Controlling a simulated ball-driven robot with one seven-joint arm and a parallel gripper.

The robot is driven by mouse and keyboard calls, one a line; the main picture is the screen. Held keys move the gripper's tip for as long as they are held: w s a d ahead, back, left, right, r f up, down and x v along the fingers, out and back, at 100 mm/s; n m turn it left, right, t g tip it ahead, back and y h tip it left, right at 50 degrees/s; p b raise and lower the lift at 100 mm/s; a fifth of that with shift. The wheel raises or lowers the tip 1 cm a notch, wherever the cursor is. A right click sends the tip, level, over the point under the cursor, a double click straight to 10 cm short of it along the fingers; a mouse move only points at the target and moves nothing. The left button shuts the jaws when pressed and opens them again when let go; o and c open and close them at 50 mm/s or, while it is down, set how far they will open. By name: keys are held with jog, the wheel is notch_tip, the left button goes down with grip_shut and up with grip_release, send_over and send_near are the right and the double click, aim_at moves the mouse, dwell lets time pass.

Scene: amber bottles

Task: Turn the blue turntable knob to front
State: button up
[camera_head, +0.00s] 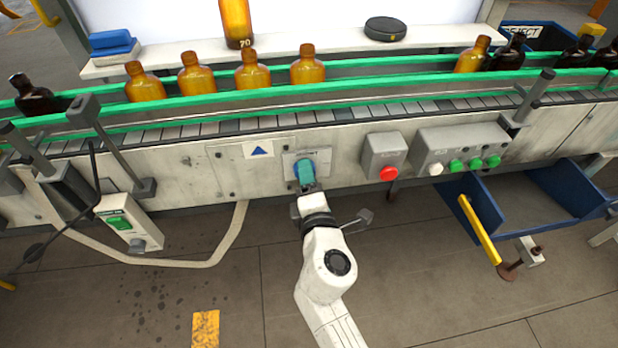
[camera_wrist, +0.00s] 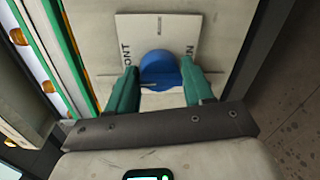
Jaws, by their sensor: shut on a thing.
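The blue turntable knob (camera_wrist: 160,70) shows in the wrist view on a pale plate (camera_wrist: 190,32). Lettering ending in "ONT" is to its left and partly covered lettering to its right; a short dark mark is above it. I cannot tell which way the knob points. My gripper (camera_wrist: 160,82) has its green fingers on either side of the knob and is shut on it. In the head view my gripper (camera_head: 305,173) reaches the plate (camera_head: 321,159) on the conveyor's front panel, and its fingers mostly hide the knob.
A grey box with a red button (camera_head: 388,173) is just right of the plate, then a panel of several buttons (camera_head: 460,148). A blue bin (camera_head: 480,205) with a yellow handle juts out at right. Amber bottles (camera_head: 308,68) stand on the conveyor behind. Floor in front is open.

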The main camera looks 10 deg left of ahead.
jog(key=shift+r, duration=0.2)
jog(key=o, duration=1)
jog(key=shift+f, duration=0.1)
jog(key=f+v, duration=0.1)
jog(key=v, duration=0.9)
jog(key=shift+s+r, duration=0.35)
jog(key=shift+r, duration=0.2)
jog(key=shift+d, duration=0.2)
